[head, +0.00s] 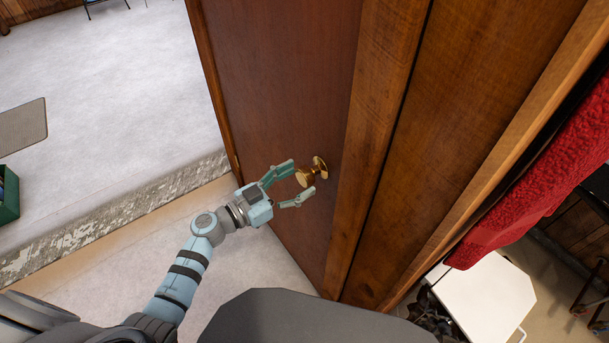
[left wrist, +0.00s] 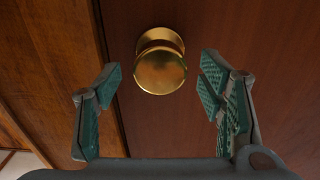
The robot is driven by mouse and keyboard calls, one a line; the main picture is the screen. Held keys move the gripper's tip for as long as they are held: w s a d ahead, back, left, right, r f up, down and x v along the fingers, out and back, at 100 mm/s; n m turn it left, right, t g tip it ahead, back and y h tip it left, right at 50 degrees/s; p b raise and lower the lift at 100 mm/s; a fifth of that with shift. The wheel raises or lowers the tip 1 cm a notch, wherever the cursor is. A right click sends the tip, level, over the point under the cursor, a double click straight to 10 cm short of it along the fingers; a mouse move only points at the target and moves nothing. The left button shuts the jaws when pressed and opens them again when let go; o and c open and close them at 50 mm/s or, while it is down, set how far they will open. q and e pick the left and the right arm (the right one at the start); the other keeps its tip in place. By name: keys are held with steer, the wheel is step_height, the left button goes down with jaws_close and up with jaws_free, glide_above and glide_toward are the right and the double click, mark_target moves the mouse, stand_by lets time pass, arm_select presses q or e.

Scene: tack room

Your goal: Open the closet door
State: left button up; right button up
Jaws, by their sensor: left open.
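The closet door (head: 285,80) is a dark reddish-brown wooden panel that looks shut against its lighter wood frame. A round brass knob (head: 313,171) sits on it near the frame side. My left gripper (head: 298,181) is open, with its teal fingers pointing at the knob and one on each side of it. In the left wrist view the knob (left wrist: 160,68) shows between and just beyond the two open fingertips, with no contact visible. My right gripper is not in view.
Wood paneling (head: 475,100) continues right of the door. A red cloth (head: 545,175) hangs further right, above a white table (head: 485,300). A green bin (head: 8,195) and a grey mat (head: 22,127) lie at far left. Pale floor (head: 120,80) is open on the left.

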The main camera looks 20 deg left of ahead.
arm_select(q)
steer(key=shift+x, duration=1.5)
steer(key=shift+c, duration=0.6)
jaws_close()
steer(key=shift+s+a, duration=0.1)
steer(key=shift+s, duration=0.05)
